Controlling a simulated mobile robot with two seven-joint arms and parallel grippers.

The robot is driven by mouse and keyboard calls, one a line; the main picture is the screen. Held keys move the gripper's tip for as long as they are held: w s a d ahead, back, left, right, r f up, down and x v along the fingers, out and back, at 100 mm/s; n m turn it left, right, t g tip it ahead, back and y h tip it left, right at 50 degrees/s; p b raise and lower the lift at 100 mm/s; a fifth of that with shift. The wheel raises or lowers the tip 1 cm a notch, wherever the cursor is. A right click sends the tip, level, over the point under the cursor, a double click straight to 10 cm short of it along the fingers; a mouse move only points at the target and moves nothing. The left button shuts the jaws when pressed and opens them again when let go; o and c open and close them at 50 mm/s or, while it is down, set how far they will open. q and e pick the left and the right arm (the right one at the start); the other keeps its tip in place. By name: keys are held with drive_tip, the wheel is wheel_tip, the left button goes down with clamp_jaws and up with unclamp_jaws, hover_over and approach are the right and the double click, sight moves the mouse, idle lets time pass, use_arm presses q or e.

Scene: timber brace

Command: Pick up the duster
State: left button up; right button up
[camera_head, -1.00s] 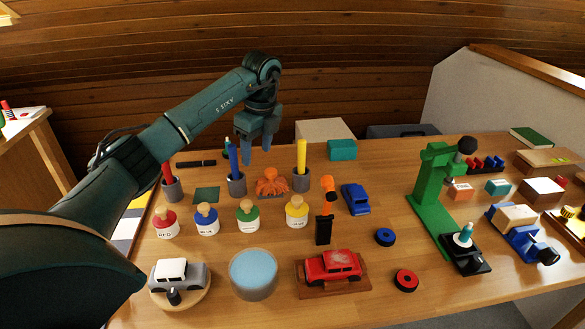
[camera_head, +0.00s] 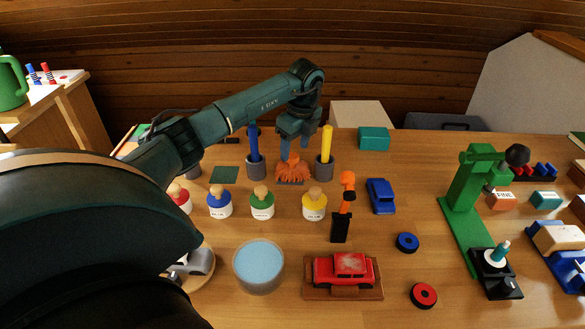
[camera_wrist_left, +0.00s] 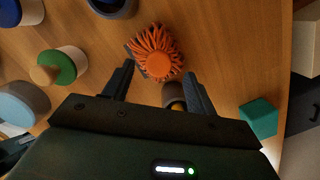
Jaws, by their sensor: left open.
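The duster looks to be the orange fringed bundle (camera_head: 292,172), lying on a small dark pad on the wooden table between the two grey pen cups. In the left wrist view the orange duster (camera_wrist_left: 157,50) lies just beyond the fingertips. My left gripper (camera_head: 296,152) is open and empty, pointing down above and just behind the duster. In the left wrist view its two fingers (camera_wrist_left: 158,72) stand apart on either side of the duster's near edge. I cannot tell the exact height gap. My right gripper is not in view.
A grey cup with a blue stick (camera_head: 254,165) and one with a yellow stick (camera_head: 324,168) flank the duster. Several paint jars (camera_head: 262,207) stand in front. A teal block (camera_head: 374,139) sits behind to the right. A green press (camera_head: 465,185) stands further right.

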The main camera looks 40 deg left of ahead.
sight(293, 156)
use_arm(q)
drive_tip(key=f, duration=0.4)
drive_tip(key=shift+s+a+f, duration=0.1)
drive_tip(key=shift+a+f, duration=0.15)
drive_tip(key=shift+a, duration=0.15)
drive_tip(key=c, duration=1.1)
